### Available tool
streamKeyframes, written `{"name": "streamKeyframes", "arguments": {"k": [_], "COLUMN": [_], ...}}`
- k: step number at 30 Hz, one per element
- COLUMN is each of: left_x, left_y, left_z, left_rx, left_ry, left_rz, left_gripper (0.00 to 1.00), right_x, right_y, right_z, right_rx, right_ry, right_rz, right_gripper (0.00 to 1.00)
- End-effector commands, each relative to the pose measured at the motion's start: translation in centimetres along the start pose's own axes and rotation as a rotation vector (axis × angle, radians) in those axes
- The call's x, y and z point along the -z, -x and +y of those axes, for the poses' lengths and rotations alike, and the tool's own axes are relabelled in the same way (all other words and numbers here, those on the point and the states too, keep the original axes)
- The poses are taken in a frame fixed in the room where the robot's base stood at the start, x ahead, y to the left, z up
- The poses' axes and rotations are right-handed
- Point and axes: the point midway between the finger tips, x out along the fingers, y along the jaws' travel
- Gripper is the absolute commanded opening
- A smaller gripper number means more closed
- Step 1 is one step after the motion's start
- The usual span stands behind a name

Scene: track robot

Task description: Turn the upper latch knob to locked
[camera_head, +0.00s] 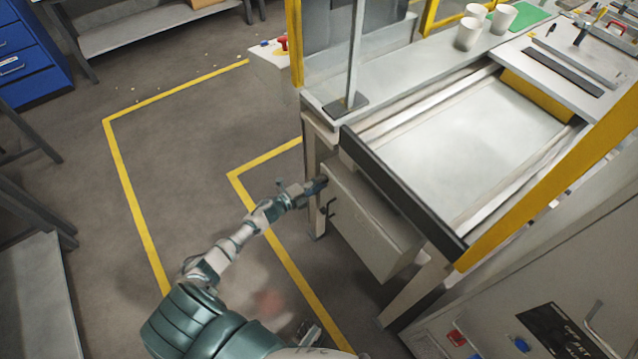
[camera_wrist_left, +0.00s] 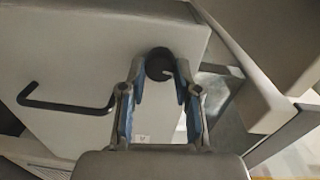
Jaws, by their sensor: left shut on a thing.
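A round black knob (camera_wrist_left: 158,62) sits on the face of a light grey cabinet (camera_head: 370,222), near its edge, in the left wrist view. A small pale mark shows on the knob's right side. My left gripper (camera_head: 314,187) reaches the cabinet's upper left corner in the head view and hides the knob there. In the left wrist view my left gripper (camera_wrist_left: 160,80) has its two blue-padded fingers on either side of the knob, shut on it. I cannot tell from the mark whether the latch is locked.
A bent black handle (camera_wrist_left: 65,106) stands out from the same cabinet face, left of the knob in the wrist view. A workbench with a dark front rail (camera_head: 400,190) overhangs the cabinet. The floor left of it is clear, with yellow lines (camera_head: 125,180).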

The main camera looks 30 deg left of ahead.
Motion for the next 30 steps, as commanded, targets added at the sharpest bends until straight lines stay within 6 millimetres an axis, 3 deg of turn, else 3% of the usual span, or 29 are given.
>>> {"name": "streamKeyframes", "arguments": {"k": [9,24,25,27,30], "left_x": [-0.5,-0.5,-0.5,-0.5,-0.3], "left_y": [0.1,0.1,0.1,0.1,0.1], "left_z": [-0.1,0.0,0.0,0.0,0.0], "left_rx": [-0.003,-0.005,-0.005,-0.004,-0.003], "left_ry": [0.102,0.118,0.118,0.118,0.118], "left_rz": [-0.006,-0.006,-0.006,-0.004,-0.002], "left_gripper": [0.00,0.00,0.37,0.54,0.57], "right_x": [-0.2,-0.3,-0.3,-0.3,-0.3], "right_y": [-1.0,-1.2,-1.2,-1.2,-1.2], "right_z": [-0.1,-0.1,-0.1,-0.1,-0.1], "right_rx": [0.001,0.001,0.001,0.001,0.001], "right_ry": [0.001,0.000,0.000,0.000,0.000], "right_rz": [-0.002,-0.004,-0.004,-0.004,-0.004], "right_gripper": [0.40,0.40,0.40,0.40,0.40]}}
